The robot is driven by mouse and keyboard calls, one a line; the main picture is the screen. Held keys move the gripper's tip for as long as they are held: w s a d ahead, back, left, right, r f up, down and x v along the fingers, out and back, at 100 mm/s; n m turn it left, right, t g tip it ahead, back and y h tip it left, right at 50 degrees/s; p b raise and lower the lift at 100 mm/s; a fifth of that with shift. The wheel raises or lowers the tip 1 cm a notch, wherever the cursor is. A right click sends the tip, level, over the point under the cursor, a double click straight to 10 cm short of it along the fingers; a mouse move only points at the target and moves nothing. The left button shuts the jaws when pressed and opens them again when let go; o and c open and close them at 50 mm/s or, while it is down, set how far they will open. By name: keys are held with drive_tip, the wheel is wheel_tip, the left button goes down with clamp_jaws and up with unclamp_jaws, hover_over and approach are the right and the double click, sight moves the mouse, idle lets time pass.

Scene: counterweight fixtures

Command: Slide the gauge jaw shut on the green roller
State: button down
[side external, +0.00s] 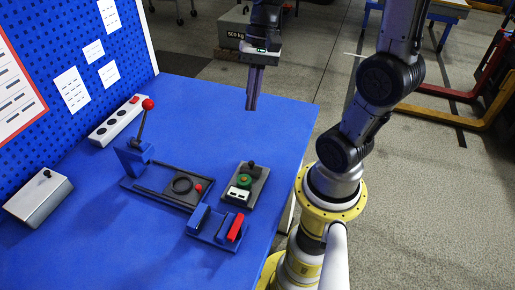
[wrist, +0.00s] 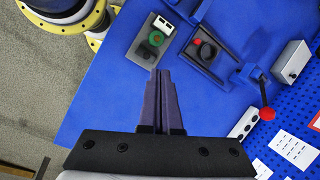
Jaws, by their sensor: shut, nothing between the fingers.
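The green roller (side external: 244,181) sits on a small dark gauge plate (side external: 259,187) on the blue table. A black knobbed piece (side external: 251,166), which looks like the sliding jaw, is on its far side, and a white block with dark marks (side external: 237,193) is on its near side. I cannot tell whether the jaw touches the roller. The green roller (wrist: 156,38) and white block (wrist: 163,24) also show in the wrist view. My gripper (side external: 251,108) is shut and empty, pointing down above the table, beyond the gauge and apart from it.
Left of the gauge is a dark fixture with a black ring (side external: 182,184) and an upright red-ball lever (side external: 147,104). A blue fixture with a red block (side external: 235,227) stands nearer. A socket strip (side external: 116,122) and grey box (side external: 38,199) lie by the pegboard. The table's far part is clear.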

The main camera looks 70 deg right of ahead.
drive_tip(key=d+f+m+y, duration=0.2)
drive_tip(key=d+f+m, duration=0.2)
drive_tip(key=d, duration=0.2)
drive_tip(key=m+y, duration=0.2)
drive_tip(key=m, duration=0.2)
approach(251, 168)
drive_tip(key=f, duration=0.1)
drive_tip(key=s+d+f, duration=0.1)
drive_tip(key=shift+d+f+t, duration=0.15)
drive_tip(key=shift+f+t, duration=0.15)
drive_tip(key=shift+w+a+f, duration=0.15)
drive_tip(key=shift+a, duration=0.4)
drive_tip(key=shift+w+a+f, duration=0.1)
drive_tip(key=shift+a+f, duration=0.1)
drive_tip(key=shift+a, duration=0.4)
drive_tip(key=shift+w+a+f, duration=0.1)
drive_tip(key=shift+a+f, duration=0.1)
drive_tip(key=shift+a, duration=0.6)
